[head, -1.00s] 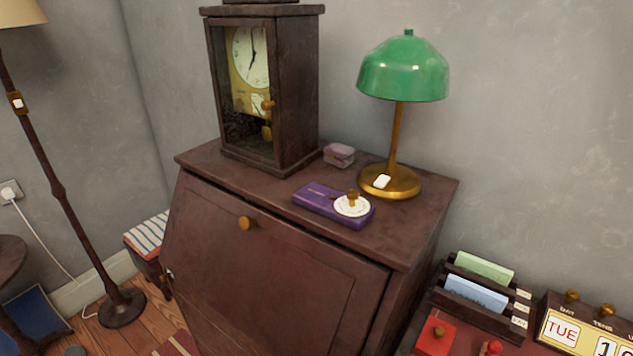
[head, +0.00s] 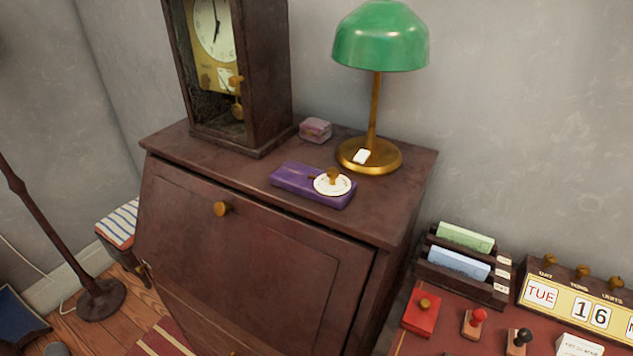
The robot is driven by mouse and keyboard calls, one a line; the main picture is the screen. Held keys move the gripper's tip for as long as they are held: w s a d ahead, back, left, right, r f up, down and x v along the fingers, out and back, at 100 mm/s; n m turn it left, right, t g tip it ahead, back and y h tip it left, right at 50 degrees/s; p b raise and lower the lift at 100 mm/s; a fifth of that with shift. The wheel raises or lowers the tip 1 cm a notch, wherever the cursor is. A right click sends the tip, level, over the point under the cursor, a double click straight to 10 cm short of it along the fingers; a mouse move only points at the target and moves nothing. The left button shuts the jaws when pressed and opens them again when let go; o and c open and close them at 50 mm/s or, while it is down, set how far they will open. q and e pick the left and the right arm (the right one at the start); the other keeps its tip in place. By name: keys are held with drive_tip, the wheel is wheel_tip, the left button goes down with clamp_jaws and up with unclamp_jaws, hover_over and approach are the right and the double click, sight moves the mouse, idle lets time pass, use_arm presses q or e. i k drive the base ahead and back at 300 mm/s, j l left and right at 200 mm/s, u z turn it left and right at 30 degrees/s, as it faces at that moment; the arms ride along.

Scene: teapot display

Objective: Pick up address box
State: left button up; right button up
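A flat purple box (head: 292,186) lies on top of the brown slant-front desk (head: 403,208). A white round dial (head: 332,185) with a brass knob sits at its right end. A smaller pinkish-purple box (head: 315,130) stands behind it, between the clock and the lamp. I cannot tell from the picture which of these is the address box. Neither of my grippers is in view.
A dark wooden clock (head: 262,80) and a green-shaded brass lamp (head: 380,45) stand on the desk. At lower right, a red-topped table holds a letter rack (head: 470,280), a calendar (head: 580,303), a red box (head: 421,311) and stamps. A floor lamp pole (head: 40,220) stands left.

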sight(295, 177)
drive_tip(key=k+z, duration=0.2)
drive_tip(key=z, duration=0.15)
drive_tip(key=k+z, duration=0.35)
drive_tip(key=i, duration=0.1)
